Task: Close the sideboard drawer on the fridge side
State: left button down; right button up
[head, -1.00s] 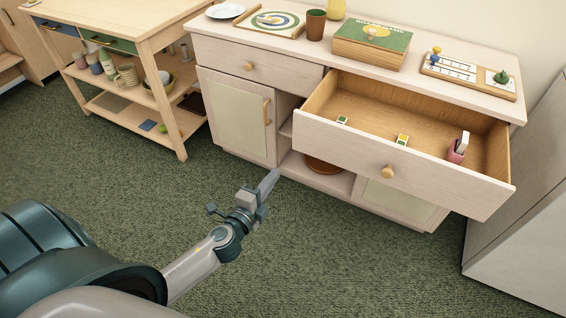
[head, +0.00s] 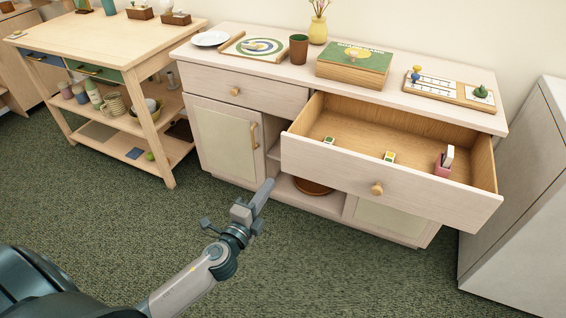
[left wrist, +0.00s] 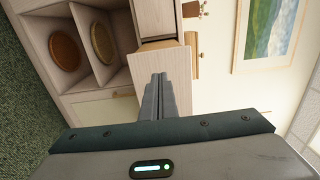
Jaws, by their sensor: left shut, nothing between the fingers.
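The sideboard drawer on the fridge side (head: 335,168) is pulled well out of the pale sideboard (head: 229,99). It has a round wooden knob (head: 377,189) on its front. Inside lie small green and yellow boxes and a pink holder (head: 443,163). My left gripper (head: 266,190) is shut and empty, in front of the sideboard, left of the knob and apart from the drawer. In the left wrist view its fingers (left wrist: 158,92) point toward the sideboard, which appears turned sideways. My right gripper is not in view.
The grey fridge (head: 520,190) stands close to the right of the drawer. Game boards, a box (head: 354,64), a cup and a vase stand on the sideboard top. A wooden trolley (head: 110,50) is at left. The green carpet in front is clear.

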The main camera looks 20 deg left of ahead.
pick_arm(q)
jog(key=p, duration=0.1)
send_near(288, 156)
jog(key=w, duration=0.4)
jog(key=shift+w, duration=1.2)
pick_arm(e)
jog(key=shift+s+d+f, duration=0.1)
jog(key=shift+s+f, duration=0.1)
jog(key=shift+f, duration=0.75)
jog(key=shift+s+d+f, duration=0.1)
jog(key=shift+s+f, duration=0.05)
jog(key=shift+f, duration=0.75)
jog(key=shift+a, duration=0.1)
